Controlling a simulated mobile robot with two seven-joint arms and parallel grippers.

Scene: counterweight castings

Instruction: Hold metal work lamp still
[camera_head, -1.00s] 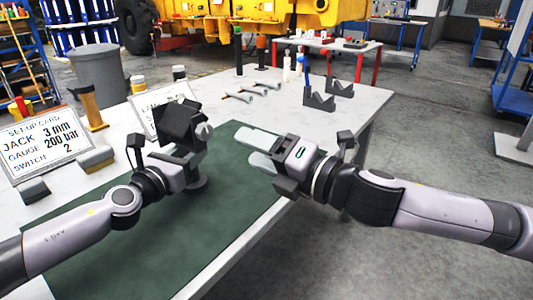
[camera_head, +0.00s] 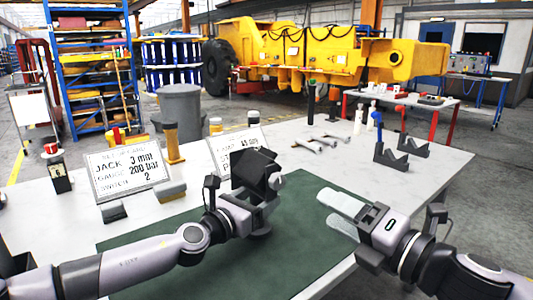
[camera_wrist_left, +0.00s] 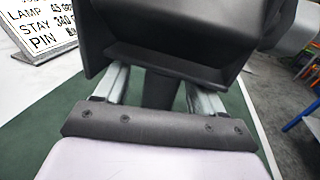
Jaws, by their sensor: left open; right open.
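The metal work lamp (camera_head: 256,168) is dark, with a boxy head, and stands on the green mat; its round foot shows just past my left gripper. My left gripper (camera_head: 250,205) is at the lamp, below its head. In the left wrist view the lamp's black head (camera_wrist_left: 170,35) fills the top, and its dark stem (camera_wrist_left: 159,90) stands between my two open fingers. Whether the fingers touch the stem I cannot tell. My right gripper (camera_head: 345,207) is open and empty, to the right of the lamp over the mat's right side.
The green mat (camera_head: 310,245) lies on a white table (camera_head: 330,160). A set-up card (camera_head: 127,168) and a second card (camera_head: 225,145) stand left and behind. Wrenches (camera_head: 315,143) and V-shaped blocks (camera_head: 400,150) lie farther back. The mat's front is clear.

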